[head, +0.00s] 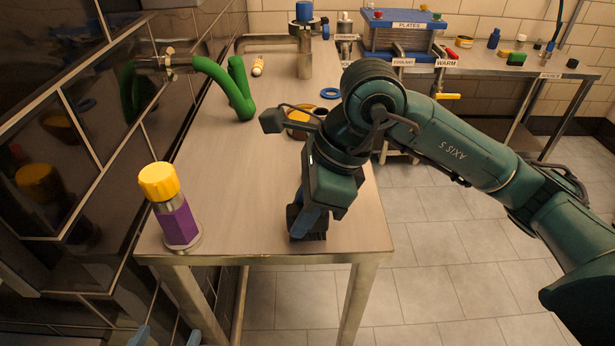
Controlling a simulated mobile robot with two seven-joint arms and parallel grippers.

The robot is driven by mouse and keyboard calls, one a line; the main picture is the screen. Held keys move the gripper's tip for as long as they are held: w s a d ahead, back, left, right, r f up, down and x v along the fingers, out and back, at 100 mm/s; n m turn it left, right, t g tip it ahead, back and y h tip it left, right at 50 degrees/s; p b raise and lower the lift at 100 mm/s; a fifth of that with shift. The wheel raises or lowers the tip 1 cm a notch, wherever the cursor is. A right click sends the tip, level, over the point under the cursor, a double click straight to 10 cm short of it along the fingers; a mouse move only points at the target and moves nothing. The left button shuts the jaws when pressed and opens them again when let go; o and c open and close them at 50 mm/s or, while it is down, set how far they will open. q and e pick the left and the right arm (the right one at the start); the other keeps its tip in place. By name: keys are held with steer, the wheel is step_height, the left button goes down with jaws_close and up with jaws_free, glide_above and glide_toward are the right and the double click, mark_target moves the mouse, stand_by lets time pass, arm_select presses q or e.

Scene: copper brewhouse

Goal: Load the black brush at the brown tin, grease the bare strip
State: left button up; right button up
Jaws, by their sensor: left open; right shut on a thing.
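My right gripper (309,216) points down over the near end of the steel table (250,215). It is shut on the black brush (318,236), whose dark block shows at and below the blue fingers. Most of the brush is hidden by the gripper, and I cannot tell whether it touches the table. A round brown tin (297,117) stands further back, partly hidden behind my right arm. Only the blue fingertips of my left gripper (166,338) show at the bottom edge, apart and empty. I cannot make out the bare strip.
A purple bottle with a yellow cap (180,222) stands at the table's near left. A green hose (237,88) hangs from a wall fitting onto the table. A blue ring (330,93) lies behind the tin. A second bench with a plate unit (403,37) is at the back.

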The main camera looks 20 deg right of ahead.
jaws_close()
steer(key=shift+r+p, duration=2.55)
steer(key=shift+r, duration=1.45)
